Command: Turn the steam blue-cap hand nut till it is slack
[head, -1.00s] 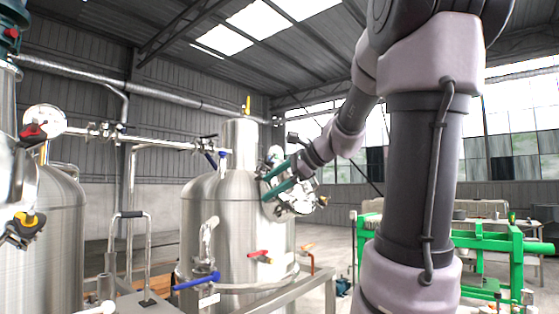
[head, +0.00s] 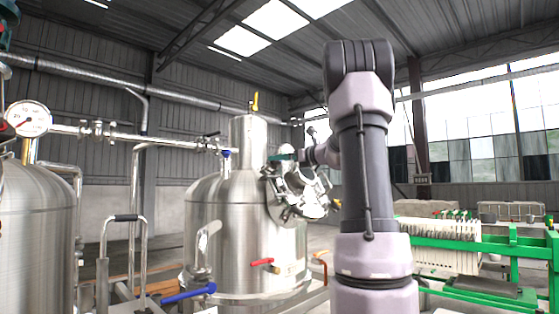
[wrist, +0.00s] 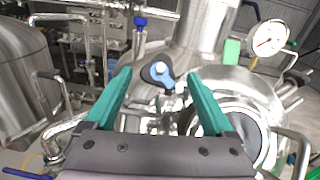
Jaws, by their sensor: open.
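A dark hand nut with a light-blue cap (wrist: 159,73) shows in the wrist view, in front of the steel tank's fittings. My gripper (wrist: 159,76) has two teal fingers spread wide, one on each side of the nut in the picture. A gap shows between each finger and the nut, and I cannot tell the remaining depth. In the head view my gripper (head: 283,157) is beside the upper right of the middle steel tank (head: 225,215). There the wrist and the manway fittings hide the nut.
A round hatch (wrist: 240,120) and a pressure gauge (wrist: 270,37) are at the right in the wrist view. A blue-handled valve (wrist: 140,22) is above the nut. In the head view, a red handle (head: 262,262) juts from the tank, and a green-framed press (head: 480,245) stands right.

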